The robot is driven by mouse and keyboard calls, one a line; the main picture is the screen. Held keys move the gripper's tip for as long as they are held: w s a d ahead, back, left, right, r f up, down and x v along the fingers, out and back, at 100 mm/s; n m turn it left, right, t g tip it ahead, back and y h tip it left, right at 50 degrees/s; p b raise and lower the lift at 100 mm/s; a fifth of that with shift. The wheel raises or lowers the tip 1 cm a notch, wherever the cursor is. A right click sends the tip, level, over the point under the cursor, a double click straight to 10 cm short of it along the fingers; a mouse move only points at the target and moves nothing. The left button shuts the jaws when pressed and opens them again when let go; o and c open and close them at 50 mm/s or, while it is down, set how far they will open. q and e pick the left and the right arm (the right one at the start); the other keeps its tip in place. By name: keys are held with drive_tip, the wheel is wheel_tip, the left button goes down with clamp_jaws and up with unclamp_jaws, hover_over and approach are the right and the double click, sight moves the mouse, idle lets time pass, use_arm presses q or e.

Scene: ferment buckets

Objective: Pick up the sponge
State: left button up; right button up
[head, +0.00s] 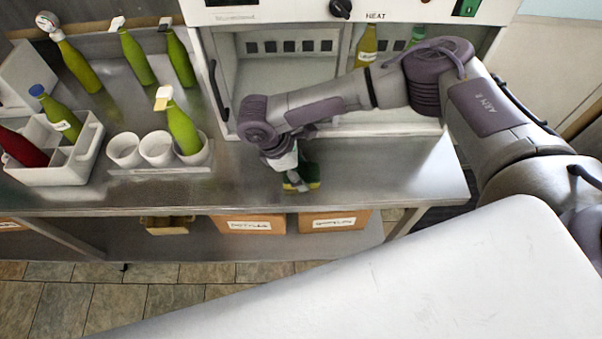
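The sponge (313,175) is dark green with a yellow part and is at the front middle of the steel bench. My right arm reaches in from the right, and my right gripper (292,182) points down at the sponge's left side, partly covering it. The gripper and sponge overlap in the picture; I cannot tell whether the fingers are closed on it or whether it is lifted. My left gripper is not in view.
Behind stands a white heating cabinet (270,85) with bottles inside. At left are white cups (124,150) in a holder, one with a green bottle (183,130), and a white caddy (62,172) with bottles. Boxes (250,223) sit on the lower shelf. The bench right of the sponge is clear.

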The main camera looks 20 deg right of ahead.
sight(307, 171)
drive_tip(key=shift+r, duration=0.1)
idle(0.3)
drive_tip(key=shift+r, duration=0.5)
wheel_tip(307, 171, up, 3)
drive_tip(key=shift+f+b, duration=0.15)
drive_tip(key=shift+b, duration=0.5)
drive_tip(key=s+a+r, duration=0.2)
drive_tip(key=s, duration=0.1)
drive_tip(key=s+a+r+b, duration=0.1)
drive_tip(key=s+a+r, duration=0.1)
drive_tip(key=s, duration=0.1)
drive_tip(key=s+a+r, duration=0.2)
drive_tip(key=s+r, duration=0.1)
drive_tip(key=shift+s+a+r+b, duration=0.1)
drive_tip(key=shift+s+a+b, duration=0.1)
drive_tip(key=shift+s+b, duration=0.2)
drive_tip(key=shift+c, duration=0.3)
